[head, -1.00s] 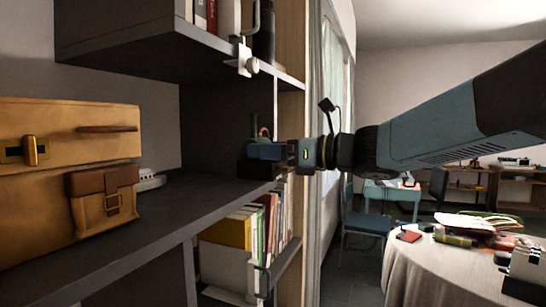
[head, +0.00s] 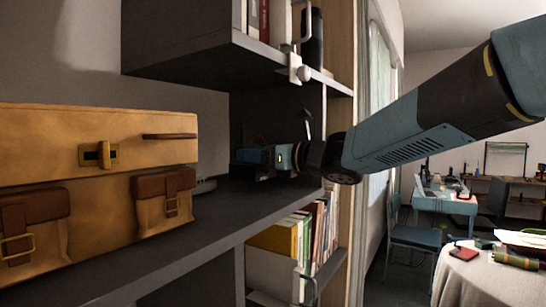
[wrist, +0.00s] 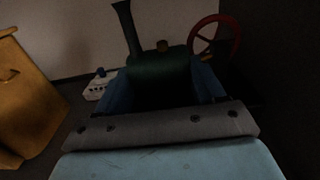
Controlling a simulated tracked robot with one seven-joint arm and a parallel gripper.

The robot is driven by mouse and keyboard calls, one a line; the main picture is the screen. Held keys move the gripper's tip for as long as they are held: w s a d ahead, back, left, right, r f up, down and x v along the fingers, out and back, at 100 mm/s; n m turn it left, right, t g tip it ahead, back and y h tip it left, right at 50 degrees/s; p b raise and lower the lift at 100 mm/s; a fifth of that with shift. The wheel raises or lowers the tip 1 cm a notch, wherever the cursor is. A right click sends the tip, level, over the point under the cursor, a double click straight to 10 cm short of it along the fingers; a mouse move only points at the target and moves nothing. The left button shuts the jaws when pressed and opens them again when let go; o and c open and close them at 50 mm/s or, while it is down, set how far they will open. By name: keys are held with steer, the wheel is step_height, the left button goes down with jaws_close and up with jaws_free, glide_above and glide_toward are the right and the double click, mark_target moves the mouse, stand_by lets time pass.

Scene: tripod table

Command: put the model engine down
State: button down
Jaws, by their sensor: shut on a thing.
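The model engine has a green boiler, a dark chimney and a red spoked wheel; it shows in the wrist view (wrist: 165,68). My gripper (wrist: 160,80) is shut on the model engine, a blue finger on either side of the boiler. In the head view my gripper (head: 258,155) reaches from the right into the dark shelf (head: 250,208), near its back right. There the engine is small, dark and mostly hidden by the gripper. Its base is low over the shelf board; I cannot tell whether it touches.
A tan leather briefcase (head: 95,180) stands on the shelf at left. A small white device (wrist: 100,86) sits between it and the engine. An upper shelf (head: 200,65) hangs above with a white clamp (head: 297,70). Books (head: 300,240) stand below. Bare shelf lies in front.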

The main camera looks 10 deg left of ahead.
mark_target(258, 169)
steer(key=shift+f, duration=1.65)
steer(key=shift+c, duration=0.6)
jaws_free()
steer(key=shift+f, duration=0.15)
steer(key=v, duration=1.2)
